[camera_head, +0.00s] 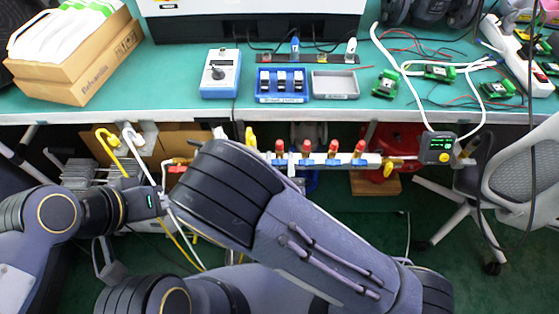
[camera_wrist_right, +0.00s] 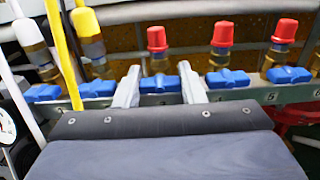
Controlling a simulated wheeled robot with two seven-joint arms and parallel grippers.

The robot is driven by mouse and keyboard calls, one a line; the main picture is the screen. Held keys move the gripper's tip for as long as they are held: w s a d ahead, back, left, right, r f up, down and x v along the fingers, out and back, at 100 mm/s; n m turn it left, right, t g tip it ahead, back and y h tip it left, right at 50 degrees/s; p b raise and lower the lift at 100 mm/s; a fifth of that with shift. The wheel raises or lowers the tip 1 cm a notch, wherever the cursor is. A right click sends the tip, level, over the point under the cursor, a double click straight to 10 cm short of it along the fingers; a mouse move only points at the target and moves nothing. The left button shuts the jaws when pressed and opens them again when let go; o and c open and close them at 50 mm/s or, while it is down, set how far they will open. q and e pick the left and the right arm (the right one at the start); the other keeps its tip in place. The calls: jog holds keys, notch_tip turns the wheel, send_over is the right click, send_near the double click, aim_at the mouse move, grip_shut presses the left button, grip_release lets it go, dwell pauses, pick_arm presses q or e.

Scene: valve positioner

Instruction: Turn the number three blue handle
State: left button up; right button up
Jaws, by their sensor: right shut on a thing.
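In the right wrist view, a row of blue valve handles runs along a metal rail. The number three blue handle (camera_wrist_right: 160,83) sits under a red-capped valve (camera_wrist_right: 157,40) and lies along the rail. My right gripper (camera_wrist_right: 159,86) has one finger at each end of this handle and is shut on it. In the head view, the valve row (camera_head: 320,160) is below the table edge, and my right forearm hides its left part and the right gripper. My left gripper (camera_head: 150,203) is at the left, apart from the valves; its fingers cannot be made out.
Number four (camera_wrist_right: 228,79) and number two (camera_wrist_right: 97,88) handles are close on both sides. Yellow (camera_wrist_right: 62,50) and white hoses hang at the left. The table (camera_head: 180,90) overhangs the valves. A digital gauge (camera_head: 437,147) hangs at the rail's right end, near a chair (camera_head: 515,180).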

jog(key=shift+f+m+b, duration=0.3)
jog(key=shift+m+b, duration=0.6)
jog(key=shift+b, duration=0.1)
jog(key=shift+r+m, duration=0.2)
jog(key=shift+m, duration=0.3)
jog(key=o, duration=0.7)
jog(key=s, duration=0.8)
jog(key=shift+b, duration=0.3)
